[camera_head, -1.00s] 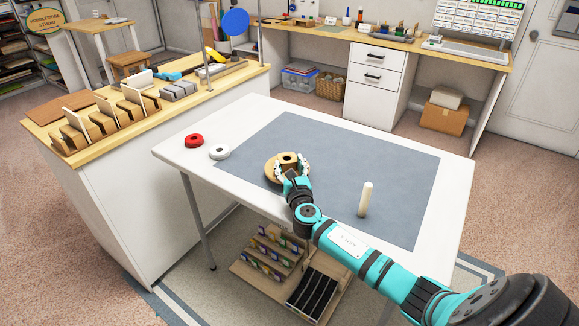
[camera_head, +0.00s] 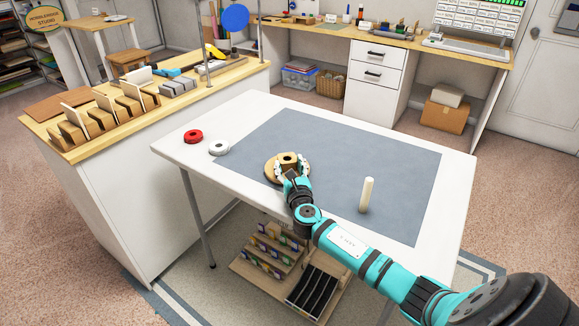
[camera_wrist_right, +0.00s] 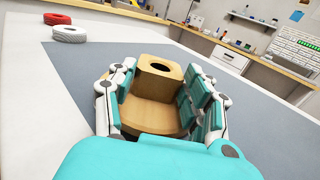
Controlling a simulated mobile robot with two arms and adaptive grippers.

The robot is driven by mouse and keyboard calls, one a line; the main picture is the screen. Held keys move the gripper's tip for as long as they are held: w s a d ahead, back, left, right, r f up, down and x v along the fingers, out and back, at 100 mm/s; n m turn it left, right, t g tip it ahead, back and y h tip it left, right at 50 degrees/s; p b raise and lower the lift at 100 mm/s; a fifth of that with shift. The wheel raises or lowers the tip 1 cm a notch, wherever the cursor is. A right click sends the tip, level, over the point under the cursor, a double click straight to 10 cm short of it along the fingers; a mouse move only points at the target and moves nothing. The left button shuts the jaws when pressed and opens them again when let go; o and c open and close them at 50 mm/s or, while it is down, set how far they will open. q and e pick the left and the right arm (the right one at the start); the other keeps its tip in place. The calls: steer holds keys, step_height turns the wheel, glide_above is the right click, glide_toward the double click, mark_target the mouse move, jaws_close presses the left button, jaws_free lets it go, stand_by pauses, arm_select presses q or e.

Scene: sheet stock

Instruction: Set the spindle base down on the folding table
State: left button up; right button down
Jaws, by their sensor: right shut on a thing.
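The spindle base (camera_head: 271,168) is a round, wood-coloured disc with a raised block that has a dark hole in its top. In the head view it is over the grey mat on the white folding table (camera_head: 180,152). My right gripper (camera_head: 290,171) is shut on the block. In the right wrist view the fingers (camera_wrist_right: 160,100) press on both sides of the base (camera_wrist_right: 158,82), which looks level. I cannot tell whether its underside touches the mat. My left gripper is not in view.
A pale upright peg (camera_head: 367,194) stands on the grey mat (camera_head: 330,150) to the right. A red ring (camera_head: 193,136) and a white ring (camera_head: 219,148) lie at the table's left. The mat between base and peg is clear. A wooden counter (camera_head: 150,105) stands left.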

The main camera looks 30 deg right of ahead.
steer(key=shift+f, duration=0.2)
steer(key=shift+f, duration=0.15)
stand_by(0.6)
steer(key=shift+c, duration=2.4)
jaws_free()
steer(key=shift+o, duration=0.3)
steer(key=shift+f, duration=0.2)
steer(key=o, duration=0.4)
steer(key=shift+a, duration=0.1)
steer(key=shift+s, duration=0.1)
steer(key=shift+s, duration=0.1)
